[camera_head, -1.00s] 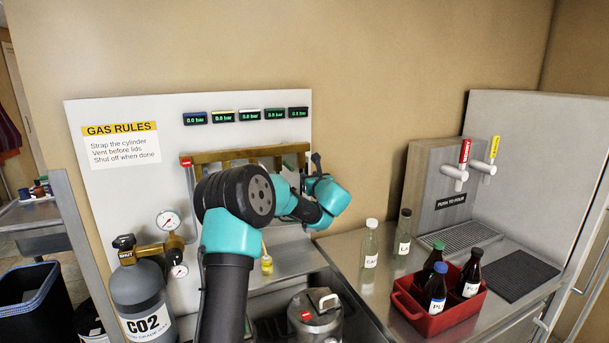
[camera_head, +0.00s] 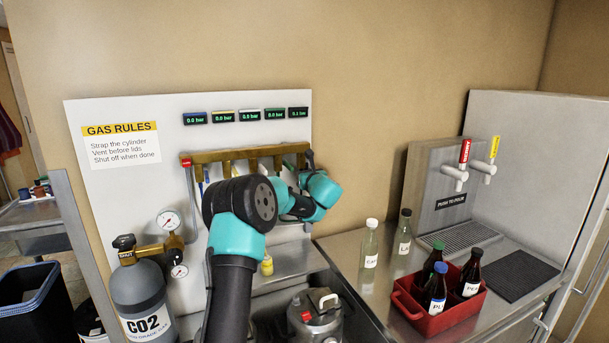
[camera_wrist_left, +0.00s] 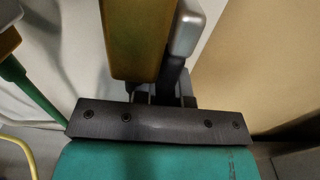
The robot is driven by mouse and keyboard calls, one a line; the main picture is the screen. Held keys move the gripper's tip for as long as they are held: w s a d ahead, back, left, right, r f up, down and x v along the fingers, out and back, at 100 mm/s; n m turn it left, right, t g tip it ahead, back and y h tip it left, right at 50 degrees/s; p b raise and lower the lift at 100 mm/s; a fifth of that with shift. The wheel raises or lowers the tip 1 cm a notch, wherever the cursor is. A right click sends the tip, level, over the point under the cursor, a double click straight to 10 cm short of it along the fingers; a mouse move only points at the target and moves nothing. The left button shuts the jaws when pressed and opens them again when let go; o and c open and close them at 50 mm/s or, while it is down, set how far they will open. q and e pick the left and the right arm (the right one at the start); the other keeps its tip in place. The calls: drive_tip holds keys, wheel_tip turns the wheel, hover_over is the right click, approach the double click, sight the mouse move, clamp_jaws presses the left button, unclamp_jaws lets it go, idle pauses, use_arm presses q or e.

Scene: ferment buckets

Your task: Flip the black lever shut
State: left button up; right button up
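The brass manifold (camera_head: 250,152) runs along the wall panel, under the pressure displays. A dark upright piece (camera_head: 309,158) stands at its right end, beside my teal wrist; I cannot tell whether it is the black lever or a fingertip. The black-marked display (camera_head: 298,112) above reads about 0.1 bar. In the left wrist view, my left gripper (camera_wrist_left: 165,99) is close under the end of the brass body (camera_wrist_left: 140,40). A dark bar with a silvery grey end (camera_wrist_left: 188,30) lies right beside the brass. The finger gap is mostly hidden. My right gripper is out of view.
A CO2 cylinder (camera_head: 142,293) with gauges stands at the left. A metal vessel (camera_head: 315,318) is below my arm. Clear bottles (camera_head: 369,246) and a red crate (camera_head: 432,322) of dark bottles stand on the right counter, before two taps (camera_head: 457,170).

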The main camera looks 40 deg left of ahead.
use_arm(q)
clamp_jaws()
drive_tip(key=shift+d, duration=0.1)
drive_tip(key=shift+s+d+g+h, duration=0.3)
drive_tip(key=shift+d+g+h, duration=0.3)
drive_tip(key=shift+h, duration=0.7)
drive_tip(key=shift+s+d+g+h, duration=0.3)
drive_tip(key=shift+d+g+h, duration=0.3)
drive_tip(key=shift+h, duration=0.7)
drive_tip(key=shift+d, duration=0.1)
drive_tip(key=o, duration=0.5)
unclamp_jaws()
drive_tip(key=shift+d, duration=0.1)
drive_tip(key=v, duration=1.7)
drive_tip(key=shift+s, duration=0.25)
